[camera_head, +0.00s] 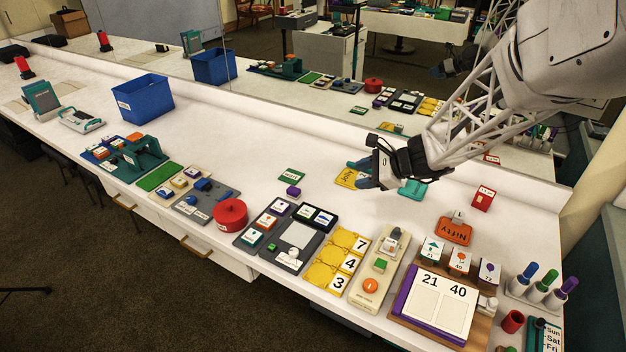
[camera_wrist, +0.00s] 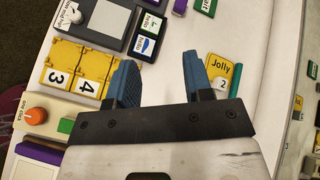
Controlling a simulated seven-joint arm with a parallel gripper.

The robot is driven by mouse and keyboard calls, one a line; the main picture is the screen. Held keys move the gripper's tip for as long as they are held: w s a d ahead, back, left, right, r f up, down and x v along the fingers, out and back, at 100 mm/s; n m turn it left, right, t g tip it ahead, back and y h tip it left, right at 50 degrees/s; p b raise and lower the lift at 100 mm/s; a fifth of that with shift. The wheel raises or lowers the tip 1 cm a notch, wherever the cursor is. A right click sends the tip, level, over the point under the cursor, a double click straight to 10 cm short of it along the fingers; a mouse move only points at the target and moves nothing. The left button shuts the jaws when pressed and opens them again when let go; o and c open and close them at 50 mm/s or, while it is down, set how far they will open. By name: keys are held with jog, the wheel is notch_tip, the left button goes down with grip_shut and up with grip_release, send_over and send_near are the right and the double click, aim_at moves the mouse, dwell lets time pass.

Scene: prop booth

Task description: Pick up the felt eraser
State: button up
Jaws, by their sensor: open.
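I cannot surely tell which thing is the felt eraser. A small purple block (camera_head: 293,191) with a pale label lies on the white counter beside a green card (camera_head: 291,175); it may be the eraser, but its material is too small to tell. A purple piece (camera_wrist: 180,5) also shows at the top edge of the wrist view. My gripper (camera_head: 359,173) is open and empty above the counter, to the right of the purple block. Its two blue fingers are spread apart in the wrist view (camera_wrist: 160,62), with bare counter between them.
A yellow Jolly card (camera_wrist: 219,72) lies close to my gripper's right finger. Yellow number tiles (camera_head: 325,270), a red round pot (camera_head: 230,213), an orange Nifty card (camera_head: 455,230) and a marker holder (camera_head: 540,290) stand around. A mirror behind repeats the counter. Bare counter lies left of my gripper.

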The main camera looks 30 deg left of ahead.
jog(key=w+a+f+m+y, duration=0.1)
jog(key=w+a+f+m, duration=0.2)
jog(key=a+f, duration=0.5)
jog(key=m+t+y, duration=0.1)
jog(key=m+y, duration=0.1)
jog(key=m, duration=0.2)
send_near(294, 189)
jog(key=x, duration=0.3)
jog(key=shift+h, duration=0.3)
jog(key=shift+x, duration=1.25)
jog(key=shift+a, duration=0.2)
jog(key=shift+x, duration=2.4)
jog(key=shift+a+r, duration=0.1)
jog(key=c, duration=0.7)
